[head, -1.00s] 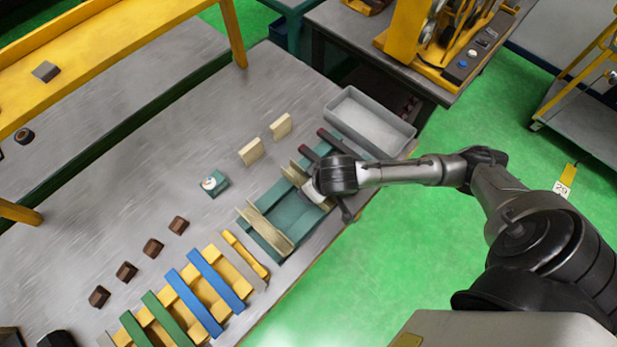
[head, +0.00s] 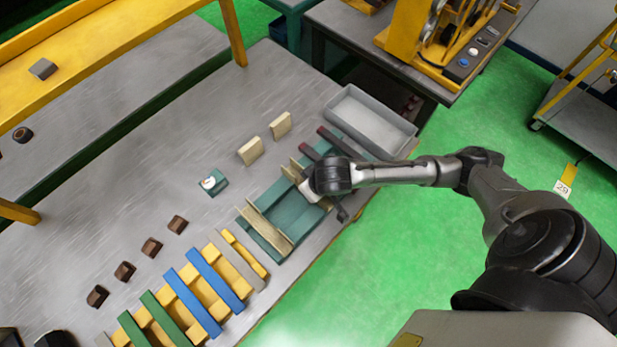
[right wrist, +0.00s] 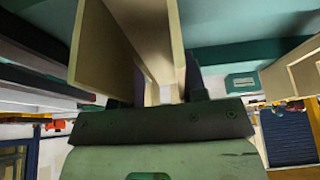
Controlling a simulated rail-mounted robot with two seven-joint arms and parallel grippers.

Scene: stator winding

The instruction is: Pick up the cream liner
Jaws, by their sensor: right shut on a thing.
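One cream liner (head: 294,172) is at the far end of the teal tray (head: 290,212), beside my right gripper (head: 305,184). In the right wrist view, the cream liner (right wrist: 128,40) is a folded, channel-like piece held between the fingers of my right gripper (right wrist: 155,92), which is shut on it. My wrist hides part of it in the head view. A second cream liner (head: 266,229) lies across the near end of the tray. Another cream piece (right wrist: 292,70) shows at the right of the wrist view, apart from the fingers. My left gripper is not in view.
Two cream blocks (head: 250,151) stand on the table behind the tray. A grey bin (head: 370,122) is beyond dark red bars (head: 332,140). Blue, green and yellow strips (head: 190,305) lie at the near left, with several brown blocks (head: 151,247). A small teal holder (head: 213,182) stands left of the tray.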

